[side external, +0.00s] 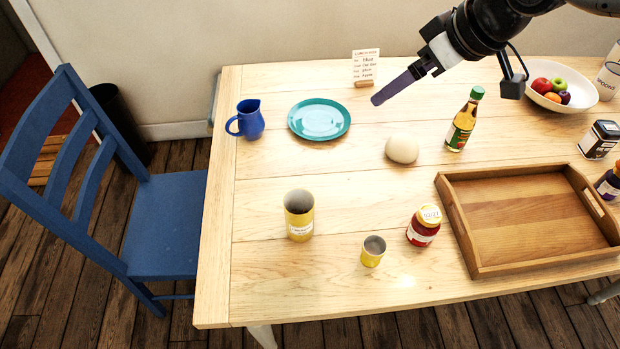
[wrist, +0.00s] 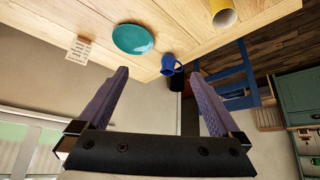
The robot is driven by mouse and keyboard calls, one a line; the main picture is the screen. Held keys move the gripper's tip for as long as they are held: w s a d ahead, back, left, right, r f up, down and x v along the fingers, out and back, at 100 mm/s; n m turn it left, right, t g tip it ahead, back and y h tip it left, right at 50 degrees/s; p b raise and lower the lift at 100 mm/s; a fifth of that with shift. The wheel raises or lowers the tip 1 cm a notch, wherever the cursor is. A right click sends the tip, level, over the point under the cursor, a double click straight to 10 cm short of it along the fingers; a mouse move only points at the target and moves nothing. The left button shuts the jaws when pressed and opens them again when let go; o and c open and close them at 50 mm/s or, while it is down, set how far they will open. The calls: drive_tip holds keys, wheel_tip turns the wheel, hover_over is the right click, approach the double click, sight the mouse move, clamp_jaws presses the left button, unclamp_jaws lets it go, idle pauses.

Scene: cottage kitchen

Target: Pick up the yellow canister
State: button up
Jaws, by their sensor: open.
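The yellow canister (side external: 299,222) stands upright on the table in the front left part of the side view, with a pale label and an open grey top. Part of it shows at the top edge of the wrist view (wrist: 222,14). A smaller yellow cup (side external: 372,256) stands to its right and nearer the front edge. My gripper (side external: 379,99) is above the back of the table, well apart from the canister, up and to its right. In the wrist view its two purple fingers (wrist: 158,73) are spread with nothing between them.
A teal plate (side external: 320,119) and blue jug (side external: 250,120) stand behind the canister. A pale round object (side external: 402,149), a bottle (side external: 463,122), a red jar (side external: 424,227) and a wooden tray (side external: 458,226) are to the right. The table left of the canister is clear.

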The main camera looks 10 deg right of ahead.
drive_tip(key=s+a+f+n+g, duration=0.2)
drive_tip(key=a+f, duration=0.6)
drive_tip(key=a, duration=0.1)
approach(294, 208)
drive_tip(key=shift+n+g, duration=0.4)
drive_tip(key=x, duration=0.3)
drive_tip(key=a+x, duration=0.1)
drive_tip(key=x, duration=0.3)
drive_tip(key=shift+s, duration=0.2)
drive_tip(key=c, duration=1.5)
drive_tip(key=shift+r, duration=0.1)
